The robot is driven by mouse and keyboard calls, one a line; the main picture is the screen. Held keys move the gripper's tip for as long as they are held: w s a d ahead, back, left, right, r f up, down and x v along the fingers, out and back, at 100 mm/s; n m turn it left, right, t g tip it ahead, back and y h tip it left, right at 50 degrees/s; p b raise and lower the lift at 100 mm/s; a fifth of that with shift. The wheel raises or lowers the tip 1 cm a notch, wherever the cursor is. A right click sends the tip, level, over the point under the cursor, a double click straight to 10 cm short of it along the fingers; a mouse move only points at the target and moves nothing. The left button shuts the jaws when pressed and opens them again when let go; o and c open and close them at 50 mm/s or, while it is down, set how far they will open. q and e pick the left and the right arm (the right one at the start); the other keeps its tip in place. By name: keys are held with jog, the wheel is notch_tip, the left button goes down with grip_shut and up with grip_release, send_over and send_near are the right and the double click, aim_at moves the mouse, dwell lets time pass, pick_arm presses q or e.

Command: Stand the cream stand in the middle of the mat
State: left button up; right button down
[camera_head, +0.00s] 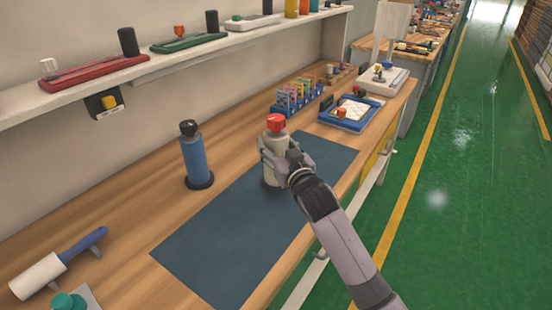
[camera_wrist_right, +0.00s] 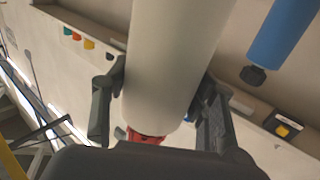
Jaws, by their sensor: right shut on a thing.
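The cream stand (camera_head: 270,172) is a pale upright cylinder with a red top (camera_head: 276,122). It is over the back right part of the dark blue mat (camera_head: 215,255), off the mat's middle. I cannot tell whether its base touches the mat. My right gripper (camera_head: 275,150) is shut around its upper body. In the right wrist view the cream stand (camera_wrist_right: 172,60) lies between both fingers of the gripper (camera_wrist_right: 160,100), with part of its red top (camera_wrist_right: 145,138) showing. My left gripper is in neither view.
A blue bottle-like cylinder (camera_head: 193,158) with a black top stands left of the mat on a black disc. A lint roller (camera_head: 60,265) lies at the front left. A blue rack (camera_head: 300,97) and a blue-framed tray (camera_head: 350,113) are behind the mat. A wall shelf (camera_head: 160,65) runs above.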

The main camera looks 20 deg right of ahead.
notch_tip(320, 180, down, 4)
jog(key=shift+r, duration=0.25)
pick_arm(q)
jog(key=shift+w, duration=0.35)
pick_arm(e)
jog(key=shift+f, duration=0.1)
jog(key=shift+f, duration=0.15)
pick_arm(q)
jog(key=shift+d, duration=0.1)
pick_arm(e)
jog(key=c, duration=0.6)
grip_release()
jog(key=shift+f, duration=0.2)
jog(key=shift+c, duration=0.2)
jog(key=shift+s+r, duration=0.1)
pick_arm(q)
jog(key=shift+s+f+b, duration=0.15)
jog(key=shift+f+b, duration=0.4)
jog(key=shift+b, duration=0.05)
pick_arm(e)
jog(key=s, duration=1.2)
jog(key=shift+d, duration=0.4)
